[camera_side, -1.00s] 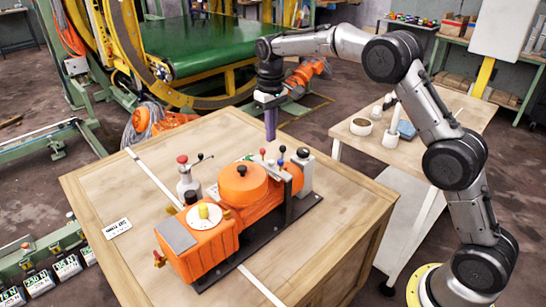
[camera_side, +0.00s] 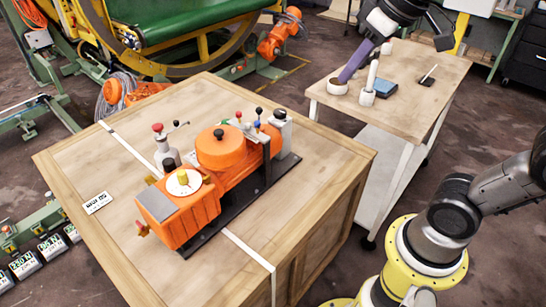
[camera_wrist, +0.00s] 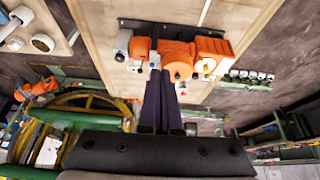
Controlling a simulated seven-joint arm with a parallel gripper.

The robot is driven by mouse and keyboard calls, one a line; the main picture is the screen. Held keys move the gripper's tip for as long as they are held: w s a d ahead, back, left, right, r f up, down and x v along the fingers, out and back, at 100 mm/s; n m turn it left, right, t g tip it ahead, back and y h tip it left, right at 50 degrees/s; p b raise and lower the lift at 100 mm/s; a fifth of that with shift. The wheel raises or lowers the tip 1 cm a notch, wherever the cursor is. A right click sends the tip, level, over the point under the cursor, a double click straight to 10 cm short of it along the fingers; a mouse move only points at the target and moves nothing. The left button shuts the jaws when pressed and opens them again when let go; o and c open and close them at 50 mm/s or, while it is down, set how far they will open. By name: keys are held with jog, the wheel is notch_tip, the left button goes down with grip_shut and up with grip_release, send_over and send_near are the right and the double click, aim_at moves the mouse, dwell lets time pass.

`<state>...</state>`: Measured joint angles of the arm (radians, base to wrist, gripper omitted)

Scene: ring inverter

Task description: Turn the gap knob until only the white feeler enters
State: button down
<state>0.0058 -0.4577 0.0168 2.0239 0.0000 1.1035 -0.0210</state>
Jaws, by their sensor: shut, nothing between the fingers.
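The orange machine (camera_side: 190,205) stands on a dark base plate on the wooden crate. A yellow knob (camera_side: 183,178) sits on a white dial on its near block, and I take it for the gap knob. The fingers also show in the wrist view (camera_wrist: 161,78), with the machine (camera_wrist: 178,62) beyond. A thin white stick (camera_side: 429,73) lies on the cart; I cannot tell whether it is the feeler.
The cart (camera_side: 410,115) also bears a white upright holder (camera_side: 368,95) and a blue block (camera_side: 382,84). The crate's near right top is clear.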

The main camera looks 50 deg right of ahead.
jog(key=s+f, duration=0.9)
jog(key=f, duration=0.1)
dwell(0.5)
